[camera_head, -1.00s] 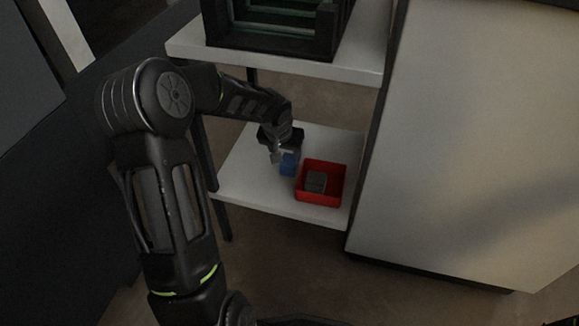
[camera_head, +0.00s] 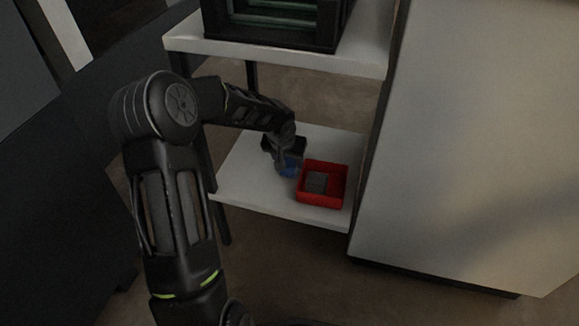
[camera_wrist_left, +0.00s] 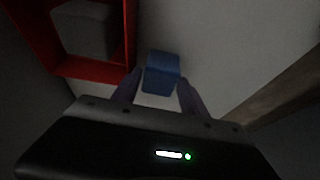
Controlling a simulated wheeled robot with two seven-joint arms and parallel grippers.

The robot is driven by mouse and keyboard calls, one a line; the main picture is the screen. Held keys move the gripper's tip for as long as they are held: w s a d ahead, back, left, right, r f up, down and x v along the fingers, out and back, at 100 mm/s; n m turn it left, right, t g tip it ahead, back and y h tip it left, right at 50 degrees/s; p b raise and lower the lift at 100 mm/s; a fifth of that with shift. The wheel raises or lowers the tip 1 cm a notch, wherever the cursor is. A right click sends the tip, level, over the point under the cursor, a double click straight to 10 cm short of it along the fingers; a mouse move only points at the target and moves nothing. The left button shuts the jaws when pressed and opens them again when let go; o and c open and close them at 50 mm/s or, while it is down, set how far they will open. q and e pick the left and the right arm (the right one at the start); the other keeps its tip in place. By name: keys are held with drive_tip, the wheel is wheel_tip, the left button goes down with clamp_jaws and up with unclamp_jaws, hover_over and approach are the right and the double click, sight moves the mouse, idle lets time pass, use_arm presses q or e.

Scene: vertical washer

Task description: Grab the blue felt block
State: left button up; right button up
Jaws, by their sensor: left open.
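The blue felt block (camera_head: 290,170) sits on the lower white shelf, left of the red bin, and is partly hidden by my left gripper in the head view. In the left wrist view the blue block (camera_wrist_left: 162,72) lies just beyond and between the two fingertips. My left gripper (camera_head: 285,167) is right at the block from above; its open fingers also show in the left wrist view (camera_wrist_left: 159,90). I cannot tell whether the fingers touch the block. My right gripper is in neither view.
A red bin (camera_head: 322,201) with a grey block (camera_head: 316,182) inside stands close to the right of the blue block. The upper white shelf (camera_head: 365,60) carries a dark rack (camera_head: 270,38). A large pale panel (camera_head: 460,150) closes off the right side.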

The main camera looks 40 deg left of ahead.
sight(289, 162)
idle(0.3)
use_arm(q)
drive_tip(key=c, duration=1)
drive_tip(key=shift+r+p, duration=0.55)
drive_tip(key=shift+r, duration=0.3)
wheel_tip(289, 162, up, 2)
drive_tip(key=shift+r+p, duration=0.1)
drive_tip(key=shift+p, duration=0.7)
drive_tip(key=s+d, duration=0.2)
drive_tip(key=s, duration=0.3)
drive_tip(key=s+d, duration=0.2)
drive_tip(key=s, duration=0.4)
drive_tip(key=s+d, duration=0.2)
drive_tip(key=s, duration=0.4)
drive_tip(key=shift+f, duration=0.2)
